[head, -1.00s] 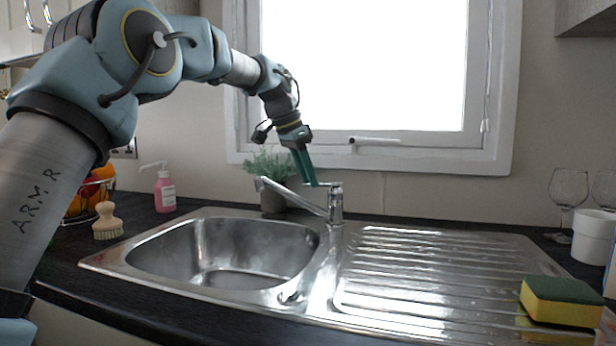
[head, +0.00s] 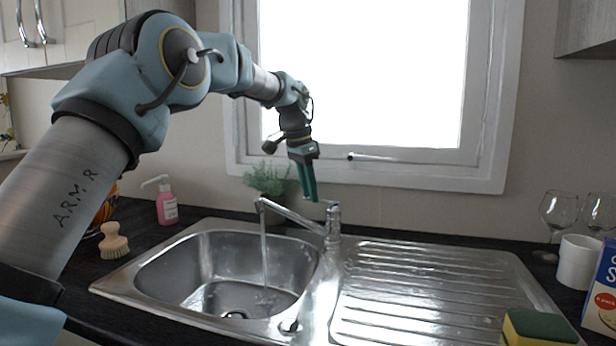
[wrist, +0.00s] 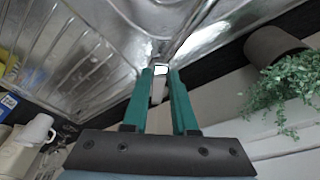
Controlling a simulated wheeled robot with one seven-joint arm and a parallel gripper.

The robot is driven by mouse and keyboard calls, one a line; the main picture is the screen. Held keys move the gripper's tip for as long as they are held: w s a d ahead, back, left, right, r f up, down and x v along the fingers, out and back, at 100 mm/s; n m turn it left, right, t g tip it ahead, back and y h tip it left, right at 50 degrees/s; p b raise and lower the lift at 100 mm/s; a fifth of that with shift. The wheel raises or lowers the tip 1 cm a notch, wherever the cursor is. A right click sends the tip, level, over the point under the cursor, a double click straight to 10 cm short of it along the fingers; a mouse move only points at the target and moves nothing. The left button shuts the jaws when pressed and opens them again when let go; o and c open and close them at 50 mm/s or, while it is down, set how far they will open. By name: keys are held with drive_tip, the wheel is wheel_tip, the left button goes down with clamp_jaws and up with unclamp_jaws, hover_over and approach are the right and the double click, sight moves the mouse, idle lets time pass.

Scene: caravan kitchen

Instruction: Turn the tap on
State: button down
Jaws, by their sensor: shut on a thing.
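The chrome tap (head: 333,228) stands at the back of the steel sink, between the basin and the drainer. Its spout reaches left over the basin, and a stream of water (head: 264,250) falls from the spout's end into the basin. My gripper (head: 311,197) points down at the top of the tap from behind its left side. In the wrist view my gripper's green fingers (wrist: 161,72) are shut on the tap lever (wrist: 158,88), a pale narrow piece between them. The fingers partly hide the lever.
The steel basin (head: 150,283) is left, the ribbed drainer (head: 430,275) right. A potted plant (head: 268,180) stands behind the spout, near my gripper. Pink soap (head: 167,203) and a brush (head: 113,240) are left. A sponge (head: 540,327), white mug (head: 578,262) and glasses (head: 558,210) are right.

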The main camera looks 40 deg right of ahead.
drive_tip(key=p, duration=0.2)
drive_tip(key=r+p, duration=0.1)
drive_tip(key=shift+d+r+y+p, duration=0.2)
drive_tip(key=shift+d+y+p, duration=0.1)
drive_tip(key=shift+y+p, duration=0.1)
drive_tip(key=shift+d+p, duration=0.1)
drive_tip(key=shift+p, duration=0.75)
drive_tip(key=shift+s+f+y, duration=0.1)
drive_tip(key=shift+f+y, duration=0.05)
drive_tip(key=shift+y, duration=0.15)
drive_tip(key=c, duration=0.7)
unclamp_jaws()
wheel_tip(320, 180, up, 11)
drive_tip(key=a, duration=0.1)
drive_tip(key=shift+f, duration=0.2)
